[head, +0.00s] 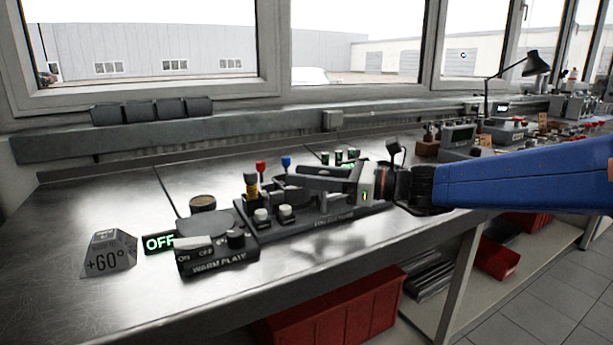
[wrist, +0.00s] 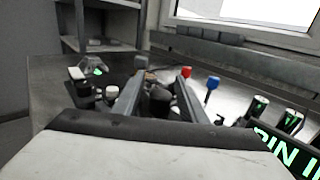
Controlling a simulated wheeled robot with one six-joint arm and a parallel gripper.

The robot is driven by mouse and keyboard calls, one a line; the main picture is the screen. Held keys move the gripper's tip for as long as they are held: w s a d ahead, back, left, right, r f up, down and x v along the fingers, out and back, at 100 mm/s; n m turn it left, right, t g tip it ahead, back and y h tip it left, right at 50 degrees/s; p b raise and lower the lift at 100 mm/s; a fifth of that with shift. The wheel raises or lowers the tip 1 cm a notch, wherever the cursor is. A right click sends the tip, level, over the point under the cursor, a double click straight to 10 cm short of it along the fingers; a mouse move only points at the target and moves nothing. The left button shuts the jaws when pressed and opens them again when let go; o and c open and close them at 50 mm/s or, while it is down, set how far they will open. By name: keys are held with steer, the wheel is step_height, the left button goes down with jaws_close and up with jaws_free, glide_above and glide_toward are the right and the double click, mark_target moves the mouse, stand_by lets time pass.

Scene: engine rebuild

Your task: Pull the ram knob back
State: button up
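The dark bench fixture (head: 335,217) stands mid-bench, with a red-topped pin (head: 260,166), a blue-topped pin (head: 286,161) and a yellow-and-black post (head: 250,188). My gripper (head: 289,180) reaches over it from the right, fingers pointing left and low. In the wrist view its fingers (wrist: 162,82) are spread, with a gap between them. A dark rounded part (wrist: 160,103), possibly the ram knob, shows in that gap; I cannot tell whether either finger touches it. The red (wrist: 186,72) and blue (wrist: 212,82) tops are right of the fingers. The gripper body hides part of the fixture.
A warm plate (head: 217,262) with a green OFF display (head: 159,242) and a +60° sign (head: 109,252) stand to the left. Two pale-capped buttons (head: 261,215) are at the fixture's front. Small green-lit cylinders (head: 339,156) stand behind. The bench's front left is clear.

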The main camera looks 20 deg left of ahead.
jaws_close()
steer(key=shift+w+d, duration=1.4)
steer(key=shift+w, duration=0.3)
steer(key=shift+w+d, duration=1.4)
steer(key=shift+w, duration=0.25)
steer(key=shift+o, duration=0.6)
jaws_free()
steer(key=shift+w+d, duration=0.1)
steer(key=w+d, duration=0.1)
steer(key=d, duration=1.6)
steer(key=shift+w+d, duration=0.15)
steer(key=shift+d, duration=0.05)
